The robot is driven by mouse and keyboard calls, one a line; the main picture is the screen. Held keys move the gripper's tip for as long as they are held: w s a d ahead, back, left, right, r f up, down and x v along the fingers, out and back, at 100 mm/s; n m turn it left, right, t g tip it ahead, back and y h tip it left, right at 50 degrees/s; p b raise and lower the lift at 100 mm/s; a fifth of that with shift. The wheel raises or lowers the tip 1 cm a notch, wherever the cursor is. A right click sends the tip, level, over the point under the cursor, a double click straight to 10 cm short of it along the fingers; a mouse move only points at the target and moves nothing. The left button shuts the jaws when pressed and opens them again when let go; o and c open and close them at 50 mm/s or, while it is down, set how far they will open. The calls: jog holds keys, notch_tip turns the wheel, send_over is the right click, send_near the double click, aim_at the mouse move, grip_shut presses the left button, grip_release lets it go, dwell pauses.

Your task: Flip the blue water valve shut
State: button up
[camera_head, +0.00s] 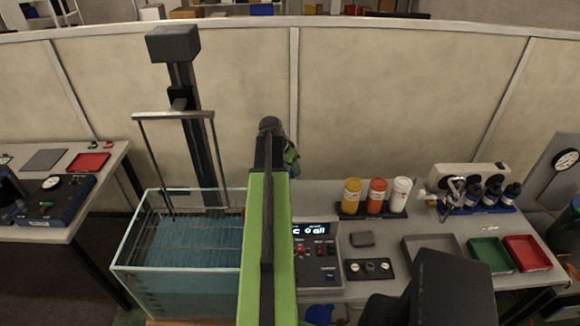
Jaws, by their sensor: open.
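I cannot make out the blue water valve for certain. A small blue shape (319,314) shows at the bottom edge, just right of my green arm, and is too cut off to identify. A clear tank (190,285) of blue water stands left of my arm, with a metal frame reaching down into it. My arm rises through the middle of the view and hides the tank's right side. Its far end bends away behind the dark joint, and my gripper's fingers do not show.
A control panel (317,254) with a lit display stands right of my arm. The right bench holds yellow, orange and white bottles (377,196), a grey tray (431,250), a green tray (491,254) and a red tray (527,252). A tall post (190,130) rises behind the tank.

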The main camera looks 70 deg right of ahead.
jog(key=p+v, duration=1.6)
jog(key=v, duration=0.1)
jog(key=shift+r, duration=0.15)
